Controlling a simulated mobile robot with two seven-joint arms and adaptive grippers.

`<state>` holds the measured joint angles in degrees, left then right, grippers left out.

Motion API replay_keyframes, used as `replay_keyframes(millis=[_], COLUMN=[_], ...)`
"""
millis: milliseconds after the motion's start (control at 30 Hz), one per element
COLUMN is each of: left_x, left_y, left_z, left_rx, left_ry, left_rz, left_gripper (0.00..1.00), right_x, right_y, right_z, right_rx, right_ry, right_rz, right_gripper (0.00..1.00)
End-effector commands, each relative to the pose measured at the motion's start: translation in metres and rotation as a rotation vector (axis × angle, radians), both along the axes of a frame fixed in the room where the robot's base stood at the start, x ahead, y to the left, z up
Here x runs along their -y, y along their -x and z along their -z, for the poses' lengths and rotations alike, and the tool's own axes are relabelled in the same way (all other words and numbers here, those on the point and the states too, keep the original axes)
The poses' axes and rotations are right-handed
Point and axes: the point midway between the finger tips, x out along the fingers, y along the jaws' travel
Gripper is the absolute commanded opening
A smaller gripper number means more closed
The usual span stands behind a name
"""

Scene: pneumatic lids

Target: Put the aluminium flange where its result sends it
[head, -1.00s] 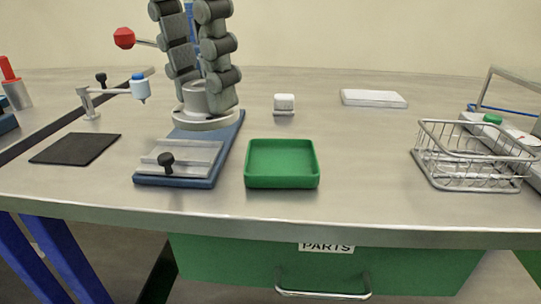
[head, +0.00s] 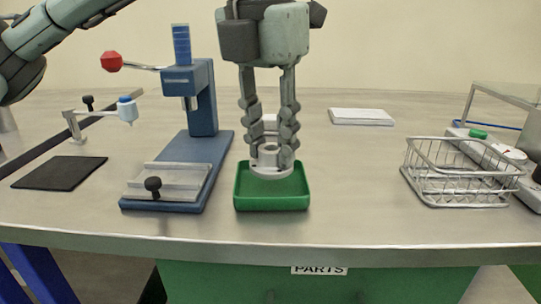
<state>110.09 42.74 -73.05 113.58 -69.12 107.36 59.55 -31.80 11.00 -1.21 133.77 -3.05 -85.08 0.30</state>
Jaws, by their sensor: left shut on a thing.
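The aluminium flange (head: 271,171), a pale grey disc with a raised hub, is between the fingers of my left gripper (head: 270,150). The gripper points down and is shut on the hub. The flange is at the back part of the green tray (head: 271,203), overlapping its inside in the picture. I cannot tell whether it touches the tray floor. The blue press (head: 203,110) with a red-knobbed lever stands left of the tray, with a clear guard plate (head: 180,178) at its front. My right gripper is not in view.
A wire basket (head: 461,187) stands at the right, beside a device with a green button (head: 478,134). A white slab (head: 361,117) lies at the back. A black mat (head: 60,172) lies at the left. The table between tray and basket is clear.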

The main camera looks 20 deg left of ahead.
Motion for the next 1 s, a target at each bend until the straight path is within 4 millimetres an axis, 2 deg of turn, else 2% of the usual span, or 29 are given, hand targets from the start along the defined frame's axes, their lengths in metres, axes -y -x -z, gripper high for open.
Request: replay_keyframes(millis=[100,167,667,700,867,1000], left_x=[-0.001,-0.001,0.000,0.000,0.000,0.000], left_y=[0.000,0.000,0.000,0.000,0.000,0.000], left_z=[0.020,0.025,0.030,0.029,0.029,0.029], left_rx=[-0.003,-0.002,0.000,0.000,-0.001,-0.001], left_ry=[-0.002,0.000,0.001,0.000,0.000,0.000], left_rz=[-0.002,-0.001,-0.001,-0.001,-0.001,-0.001], left_gripper=[0.00,0.00,0.00,0.30,0.48,0.48], right_x=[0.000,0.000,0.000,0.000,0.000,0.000], right_y=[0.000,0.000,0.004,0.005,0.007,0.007], right_z=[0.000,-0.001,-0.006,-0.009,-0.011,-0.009], right_rx=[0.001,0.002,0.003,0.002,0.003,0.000], right_ry=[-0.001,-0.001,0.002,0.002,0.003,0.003], right_rz=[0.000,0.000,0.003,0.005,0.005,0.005], right_gripper=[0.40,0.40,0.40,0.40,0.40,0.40])
